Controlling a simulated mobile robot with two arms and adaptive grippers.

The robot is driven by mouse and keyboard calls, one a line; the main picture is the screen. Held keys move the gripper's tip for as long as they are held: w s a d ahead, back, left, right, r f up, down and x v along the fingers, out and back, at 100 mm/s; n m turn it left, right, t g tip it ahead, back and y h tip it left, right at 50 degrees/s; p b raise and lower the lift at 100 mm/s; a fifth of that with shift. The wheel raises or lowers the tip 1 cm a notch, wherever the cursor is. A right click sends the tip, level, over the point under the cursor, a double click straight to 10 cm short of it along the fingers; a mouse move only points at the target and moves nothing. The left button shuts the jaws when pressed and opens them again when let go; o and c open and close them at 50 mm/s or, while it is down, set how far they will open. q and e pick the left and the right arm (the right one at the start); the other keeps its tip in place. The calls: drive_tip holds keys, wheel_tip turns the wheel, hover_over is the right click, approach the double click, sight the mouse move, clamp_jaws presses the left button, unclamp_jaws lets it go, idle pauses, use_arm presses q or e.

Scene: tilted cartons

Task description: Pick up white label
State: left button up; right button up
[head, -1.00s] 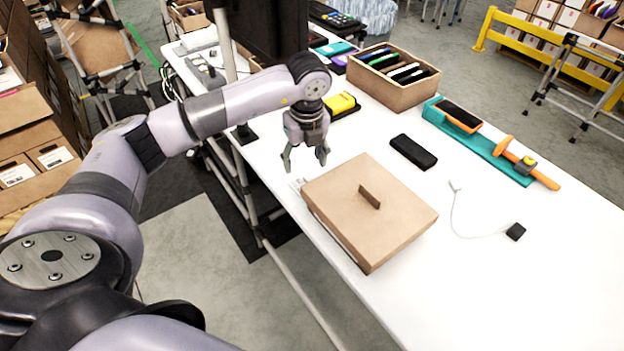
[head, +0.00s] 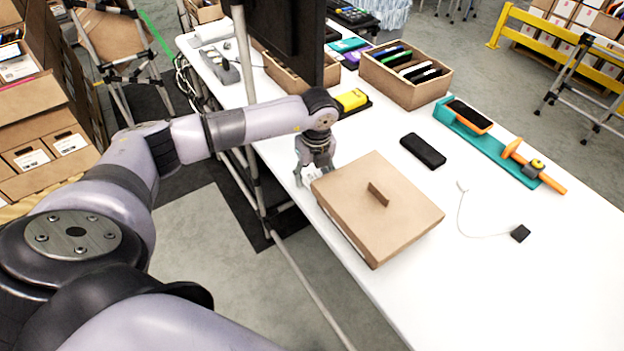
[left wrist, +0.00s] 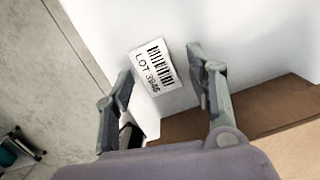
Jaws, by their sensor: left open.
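The white label (left wrist: 152,68) shows in the left wrist view, with black bars and the print "LOT 3946". It is on the white table top close to the cardboard box's edge. My left gripper (left wrist: 161,66) is open, with one finger on each side of the label in that view. I cannot tell whether the fingers touch it. In the head view my left gripper (head: 312,177) points down at the table's near edge, beside the left corner of the box, and mostly hides the label. My right gripper is not in view.
A closed cardboard box (head: 372,215) with an upright tab stands right beside my left gripper. A black phone-like block (head: 422,151), a cable with a black plug (head: 520,233), a teal holder (head: 485,143) and an open carton (head: 400,92) lie farther off. The table's right front is clear.

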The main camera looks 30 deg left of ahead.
use_arm(q)
clamp_jaws()
idle(0.4)
drive_tip(key=shift+r, duration=0.1)
